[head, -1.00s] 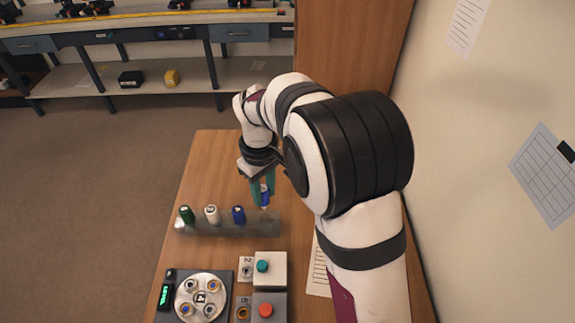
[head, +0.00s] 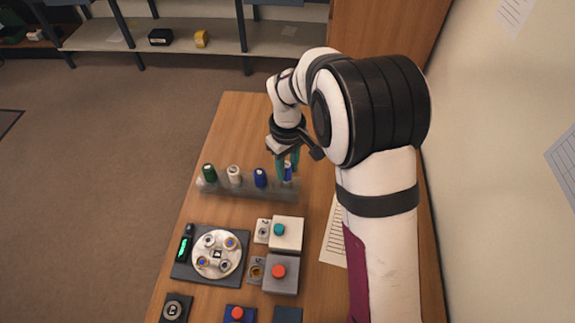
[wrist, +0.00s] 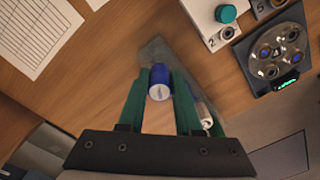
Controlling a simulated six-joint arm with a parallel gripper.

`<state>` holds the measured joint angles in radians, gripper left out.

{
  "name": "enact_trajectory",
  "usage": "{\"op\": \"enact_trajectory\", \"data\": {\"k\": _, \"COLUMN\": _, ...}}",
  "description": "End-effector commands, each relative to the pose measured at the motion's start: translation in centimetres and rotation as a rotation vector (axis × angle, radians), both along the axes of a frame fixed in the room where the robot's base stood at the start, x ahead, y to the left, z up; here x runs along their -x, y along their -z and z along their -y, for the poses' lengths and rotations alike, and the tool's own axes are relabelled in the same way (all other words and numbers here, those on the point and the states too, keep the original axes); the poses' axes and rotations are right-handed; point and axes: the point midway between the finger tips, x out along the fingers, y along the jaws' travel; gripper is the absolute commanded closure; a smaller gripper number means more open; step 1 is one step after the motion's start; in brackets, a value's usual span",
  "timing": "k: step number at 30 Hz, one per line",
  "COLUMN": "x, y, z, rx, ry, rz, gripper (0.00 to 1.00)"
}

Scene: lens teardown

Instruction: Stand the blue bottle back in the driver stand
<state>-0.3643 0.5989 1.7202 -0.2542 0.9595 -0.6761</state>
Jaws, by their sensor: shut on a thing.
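My gripper (head: 287,168) is shut on a blue bottle (head: 288,173), which it holds upright at the right end of the driver stand. The stand (head: 240,190) is a long, see-through grey bar on the wooden table. In the wrist view the blue bottle (wrist: 159,77) sits between the two teal fingers, its pale round end towards the camera, with the grey stand (wrist: 153,52) under it. I cannot tell whether its lower end is inside the stand. A second blue bottle (head: 260,178) stands in the bar, just left of the held one.
A white bottle (head: 234,174) and a green bottle (head: 209,172) stand further left in the bar. Nearer are a round tray (head: 217,253), a white box with a teal button (head: 287,233) and a grey box with a red button (head: 281,274). Paper lies right. The table behind the stand is clear.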

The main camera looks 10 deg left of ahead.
Motion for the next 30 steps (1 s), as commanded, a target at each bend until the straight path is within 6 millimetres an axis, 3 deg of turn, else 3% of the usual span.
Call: {"op": "enact_trajectory", "data": {"k": 30, "x": 0.0, "y": 3.6, "z": 0.0, "rx": 0.0, "ry": -0.001, "rz": 0.0, "gripper": 1.0}}
